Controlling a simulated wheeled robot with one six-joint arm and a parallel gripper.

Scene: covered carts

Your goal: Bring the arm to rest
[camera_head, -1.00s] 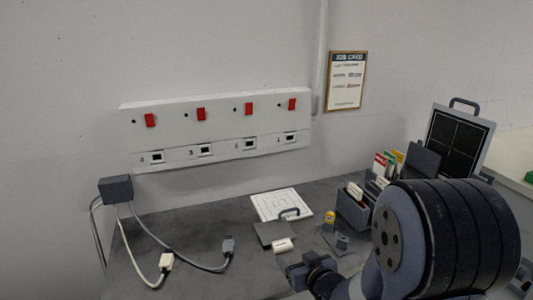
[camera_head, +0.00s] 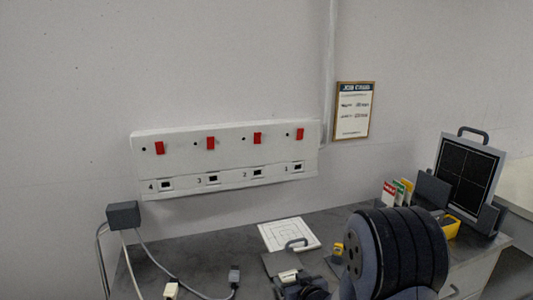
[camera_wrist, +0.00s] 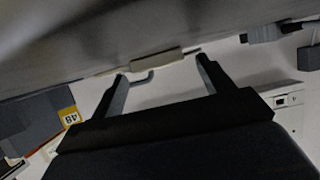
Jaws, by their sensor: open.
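My arm (camera_head: 405,250) reaches in from the lower right of the head view. My gripper (camera_wrist: 161,69) shows in the wrist view with its two dark fingers spread apart and nothing between them. A pale block-like piece (camera_wrist: 157,61) lies beyond the fingertips there, with a bent dark handle near it; I cannot tell the distance. In the head view my wrist is at the bottom edge, in front of the grey bench, and the fingers are not clear.
A white wall panel (camera_head: 226,172) with red switches and numbered sockets hangs behind the bench (camera_head: 205,250).

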